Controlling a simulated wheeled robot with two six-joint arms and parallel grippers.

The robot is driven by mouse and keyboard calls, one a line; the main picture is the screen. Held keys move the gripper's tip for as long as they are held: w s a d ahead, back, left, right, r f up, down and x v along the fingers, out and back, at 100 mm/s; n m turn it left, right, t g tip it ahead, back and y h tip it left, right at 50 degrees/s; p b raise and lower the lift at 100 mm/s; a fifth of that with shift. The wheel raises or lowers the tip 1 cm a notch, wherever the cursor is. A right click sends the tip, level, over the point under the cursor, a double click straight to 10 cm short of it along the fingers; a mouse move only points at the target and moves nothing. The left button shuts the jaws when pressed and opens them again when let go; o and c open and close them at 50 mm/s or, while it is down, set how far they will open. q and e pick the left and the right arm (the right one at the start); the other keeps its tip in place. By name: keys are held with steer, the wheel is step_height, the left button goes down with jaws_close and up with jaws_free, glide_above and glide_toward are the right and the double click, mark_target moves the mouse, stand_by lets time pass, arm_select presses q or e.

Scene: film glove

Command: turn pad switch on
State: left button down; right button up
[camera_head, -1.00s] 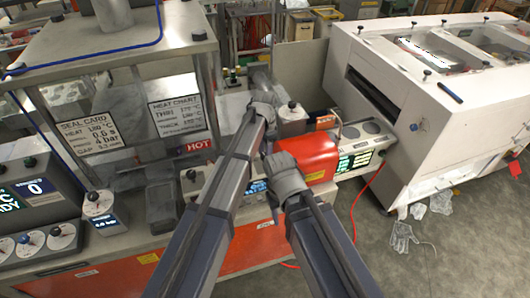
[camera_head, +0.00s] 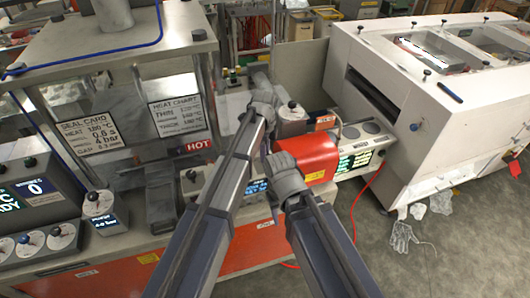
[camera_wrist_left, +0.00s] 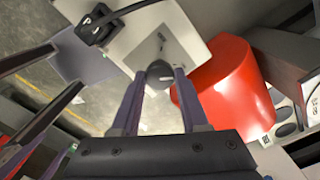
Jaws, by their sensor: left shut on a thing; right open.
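My left gripper (camera_head: 261,80) reaches over the bench behind the red cylinder. In the left wrist view my left gripper (camera_wrist_left: 160,76) has its two fingers closed around a small dark knob (camera_wrist_left: 160,70), which I take for the pad switch, on a pale panel (camera_wrist_left: 158,42). The fingers hide part of the knob, so which way it is set cannot be told. In the head view the knob is hidden by my gripper. My right gripper (camera_head: 279,162) is open beside the red cylinder, with its fingertips hard to make out.
A large white machine (camera_head: 425,125) fills the right.

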arm_select(q)
steer(key=shift+m, duration=0.9)
steer(key=shift+c, duration=2.1)
jaws_free()
steer(key=shift+r, duration=0.1)
step_height(320, 180, up, 8)
steer(key=p, duration=0.8)
steer(key=shift+f, duration=0.2)
